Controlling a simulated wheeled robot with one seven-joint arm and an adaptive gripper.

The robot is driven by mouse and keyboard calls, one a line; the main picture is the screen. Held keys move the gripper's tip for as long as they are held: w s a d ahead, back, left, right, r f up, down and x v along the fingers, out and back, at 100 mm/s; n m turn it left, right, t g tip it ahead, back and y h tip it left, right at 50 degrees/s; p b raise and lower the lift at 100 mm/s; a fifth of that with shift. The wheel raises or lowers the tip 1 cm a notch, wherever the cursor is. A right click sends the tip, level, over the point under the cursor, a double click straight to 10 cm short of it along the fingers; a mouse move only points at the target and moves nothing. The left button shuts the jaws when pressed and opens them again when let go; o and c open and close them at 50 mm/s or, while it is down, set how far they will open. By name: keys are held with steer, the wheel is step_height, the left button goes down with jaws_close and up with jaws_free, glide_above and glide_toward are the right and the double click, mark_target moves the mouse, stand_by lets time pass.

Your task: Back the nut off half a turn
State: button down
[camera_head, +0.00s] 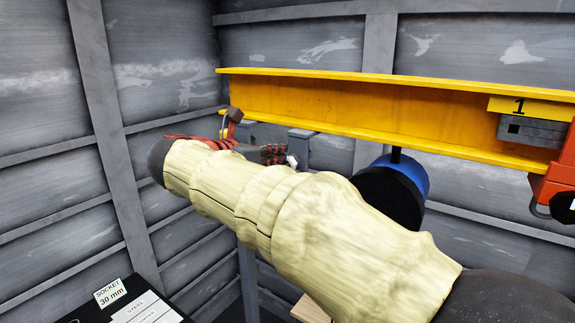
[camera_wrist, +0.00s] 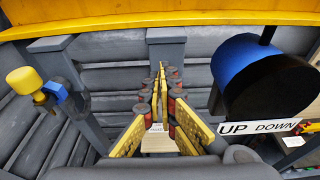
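I cannot make out a nut in either view. My gripper (camera_wrist: 161,75) reaches away from the wrist camera as two yellow fingers with dark and red joints. The fingers stand apart near the wrist and run together at their far ends, with nothing visible held there. In the head view my cream-sleeved arm covers much of the scene, and little of the gripper shows behind it. A blue and black drum-shaped body (camera_head: 407,181) hangs under the yellow beam (camera_head: 330,101). It also shows at right in the wrist view (camera_wrist: 240,52).
A red hoist part (camera_head: 556,184) and a plate marked 1 (camera_head: 520,106) sit on the beam at right. A "SOCKET 30 mm" card (camera_head: 110,293) is at lower left. The wrist view shows an UP/DOWN label (camera_wrist: 258,127) and a yellow-headed piece (camera_wrist: 23,80) beside a grey post.

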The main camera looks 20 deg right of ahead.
steer(key=shift+w+p, duration=0.1)
steer(key=shift+p, duration=0.2)
steer(key=shift+a+f+p+v, duration=0.15)
steer(key=shift+p+v, duration=0.1)
steer(key=shift+v, duration=0.7)
steer(key=shift+f+p+v, duration=0.15)
steer(key=shift+p+v, duration=0.05)
steer(key=shift+v, duration=0.75)
steer(key=shift+a+f+p+v, duration=0.15)
steer(key=shift+p+v, duration=0.1)
steer(key=shift+v, duration=0.7)
steer(key=shift+w+d, duration=0.1)
steer(key=shift+w, duration=0.05)
steer(key=m+t+b, duration=0.2)
steer(key=m+b, duration=0.3)
steer(key=b, duration=0.7)
glide_toward(293, 161)
steer(key=shift+y, duration=0.4)
steer(key=shift+w+d+f, duration=0.1)
steer(key=shift+w+d, duration=0.55)
steer(key=shift+d, duration=0.45)
steer(key=shift+w+d+r, duration=0.1)
steer(key=shift+w+d, duration=0.55)
steer(key=shift+d, duration=0.4)
steer(key=shift+w+d+f, duration=0.1)
steer(key=shift+w+d, duration=0.55)
steer(key=shift+d, duration=0.45)
